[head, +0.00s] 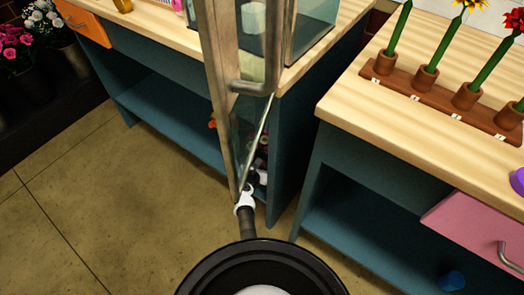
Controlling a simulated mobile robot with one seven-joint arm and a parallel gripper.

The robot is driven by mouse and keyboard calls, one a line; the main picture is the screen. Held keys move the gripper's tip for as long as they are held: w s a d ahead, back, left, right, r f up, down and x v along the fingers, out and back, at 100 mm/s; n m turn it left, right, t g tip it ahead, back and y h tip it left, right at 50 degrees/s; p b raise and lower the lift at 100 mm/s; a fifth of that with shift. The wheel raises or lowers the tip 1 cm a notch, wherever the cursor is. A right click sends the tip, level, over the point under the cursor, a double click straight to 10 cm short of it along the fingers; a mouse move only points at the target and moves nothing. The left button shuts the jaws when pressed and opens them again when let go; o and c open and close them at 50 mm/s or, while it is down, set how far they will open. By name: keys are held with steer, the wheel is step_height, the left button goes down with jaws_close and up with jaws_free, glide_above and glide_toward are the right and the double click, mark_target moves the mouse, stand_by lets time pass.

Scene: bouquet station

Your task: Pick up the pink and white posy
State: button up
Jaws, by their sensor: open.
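No posy that I can be sure is the pink and white one shows. Pink and white flowers (14,44) stand in dark containers at the far left. A small pink and white thing (190,12) shows on the back counter beside the metal frame, mostly hidden, and I cannot tell what it is. My gripper (252,186) is small at the end of my arm, low by the bottom corner of the glass door. It is open, and nothing shows between its fingers. The glass and frame partly overlap that spot, so its exact contact is unclear.
A metal-framed glass door (236,95) with a handle stands in front of my arm. A wooden rack (440,100) with single flowers stands on the right counter (360,112). A pink drawer (475,228) sticks out below. Floor (130,215) is clear at left.

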mark_target(260, 151)
jaws_close()
steer(key=shift+r, duration=0.2)
step_height(260, 151, up, 7)
steer(key=p, duration=0.3)
steer(key=shift+p, duration=0.35)
steer(key=s+a+b, duration=0.2)
steer(key=s+a, duration=0.9)
steer(key=a, duration=0.1)
step_height(260, 151, up, 7)
steer(key=s+a+p, duration=0.1)
steer(key=p, duration=0.5)
steer(key=shift+s+a, duration=0.15)
steer(key=shift+f, duration=0.1)
